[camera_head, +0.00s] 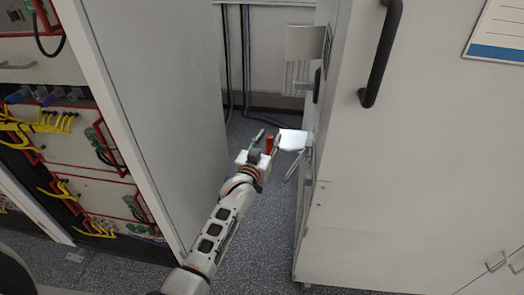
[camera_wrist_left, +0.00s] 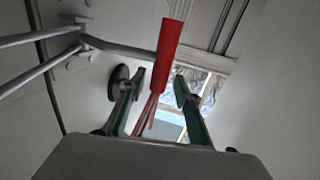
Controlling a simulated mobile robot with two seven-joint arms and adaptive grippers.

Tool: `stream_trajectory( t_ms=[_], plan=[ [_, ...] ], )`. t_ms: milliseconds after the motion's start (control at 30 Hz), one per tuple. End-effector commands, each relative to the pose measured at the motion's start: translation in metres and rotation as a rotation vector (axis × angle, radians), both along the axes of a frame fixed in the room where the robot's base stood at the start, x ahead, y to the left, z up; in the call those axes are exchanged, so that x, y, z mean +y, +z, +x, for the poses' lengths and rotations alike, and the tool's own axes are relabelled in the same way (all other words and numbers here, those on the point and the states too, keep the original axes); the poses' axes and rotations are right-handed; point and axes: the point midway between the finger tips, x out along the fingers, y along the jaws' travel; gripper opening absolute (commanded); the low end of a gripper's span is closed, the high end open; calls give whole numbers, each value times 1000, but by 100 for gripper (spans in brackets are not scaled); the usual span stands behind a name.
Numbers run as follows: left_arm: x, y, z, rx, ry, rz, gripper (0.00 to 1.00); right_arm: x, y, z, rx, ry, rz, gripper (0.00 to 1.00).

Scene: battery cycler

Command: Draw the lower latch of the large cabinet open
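The large cabinet (camera_head: 400,170) is the pale cabinet on the right in the head view. Low on its near left edge is metal latch hardware (camera_head: 294,165), beside a white plate (camera_head: 292,140). My left gripper (camera_head: 266,138) is left of this hardware, with its fingers apart. A red cylindrical piece (camera_head: 269,145) shows at the fingers. In the left wrist view the red piece (camera_wrist_left: 167,52) stands between the open fingers (camera_wrist_left: 156,88), with a gap on each side. A metal bar (camera_wrist_left: 125,47) runs up to it from the left. My right gripper is not in view.
A grey panel (camera_head: 150,90) stands left of my arm, beside a rack with yellow cables (camera_head: 40,125). A black handle (camera_head: 382,55) sticks out from the large cabinet. The speckled floor (camera_head: 255,245) between the cabinets is clear.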

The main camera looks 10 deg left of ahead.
Motion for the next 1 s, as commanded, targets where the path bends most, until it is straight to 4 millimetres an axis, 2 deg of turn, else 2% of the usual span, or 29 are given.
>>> stream_trajectory(
  t_ms=[300, 500, 700, 1000],
  plan=[
    [8, -1, -62, 0, 0, 1, 33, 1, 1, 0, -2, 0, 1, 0],
    [11, 0, -90, 0, 0, 0, 33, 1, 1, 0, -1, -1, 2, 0],
    [12, 1, -101, -1, -1, 0, 33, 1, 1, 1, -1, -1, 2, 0],
    [12, 1, -101, -1, -1, 0, 33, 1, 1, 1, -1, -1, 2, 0]
  ],
)
